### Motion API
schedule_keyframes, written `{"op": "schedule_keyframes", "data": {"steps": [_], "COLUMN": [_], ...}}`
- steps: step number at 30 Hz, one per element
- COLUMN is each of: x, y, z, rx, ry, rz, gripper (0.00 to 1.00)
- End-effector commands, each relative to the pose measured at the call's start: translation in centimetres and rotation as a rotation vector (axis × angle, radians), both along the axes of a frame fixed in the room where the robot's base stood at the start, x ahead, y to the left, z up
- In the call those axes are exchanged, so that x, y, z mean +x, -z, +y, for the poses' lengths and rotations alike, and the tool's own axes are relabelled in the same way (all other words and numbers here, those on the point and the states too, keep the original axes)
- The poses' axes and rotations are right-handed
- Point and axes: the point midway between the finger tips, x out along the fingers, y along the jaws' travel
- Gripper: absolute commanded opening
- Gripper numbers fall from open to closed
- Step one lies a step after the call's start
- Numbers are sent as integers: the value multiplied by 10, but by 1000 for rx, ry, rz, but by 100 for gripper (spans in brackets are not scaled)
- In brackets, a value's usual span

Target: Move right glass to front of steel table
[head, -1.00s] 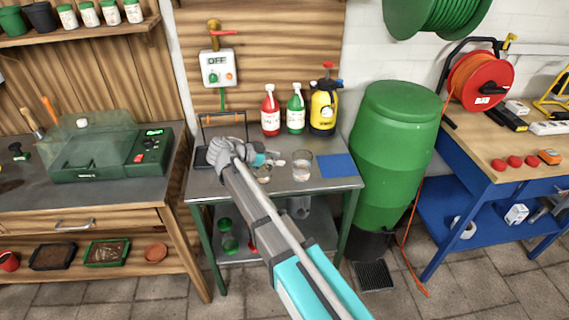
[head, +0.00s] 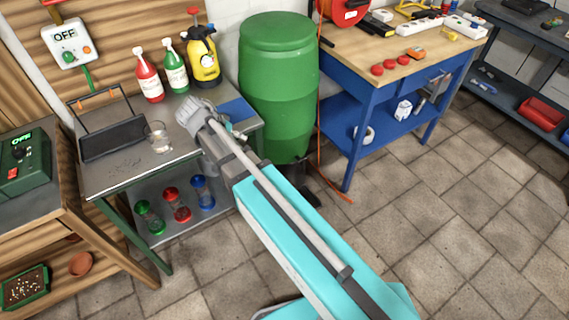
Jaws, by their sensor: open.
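The steel table (head: 110,180) stands at the left of the head view. One clear glass (head: 157,137) stands upright on it, left of my gripper. My gripper (head: 229,124) is over the right part of the table, by the blue mat (head: 240,110). Its fingers are small and partly hidden behind my wrist, and they are open. No second glass can be made out. The tabletop around my wrist, where the right glass could stand, is covered by my arm.
Red (head: 149,77), green (head: 175,72) and yellow (head: 204,60) bottles stand along the table's back. A dark tray-like object (head: 112,138) is at its left. A green barrel (head: 278,85) stands close to its right. Hourglasses (head: 177,204) are on the lower shelf.

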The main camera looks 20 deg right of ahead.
Motion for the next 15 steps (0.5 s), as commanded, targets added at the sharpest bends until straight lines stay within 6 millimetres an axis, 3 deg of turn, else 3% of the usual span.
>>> {"op": "schedule_keyframes", "data": {"steps": [1, 6, 15], "x": [-13, -41, -92], "y": [5, 18, 32], "z": [-18, -56, -104], "rx": [33, 158, 395], "ry": [-22, -133, -367], "rz": [46, 186, 317], "gripper": [45, 45, 45]}}
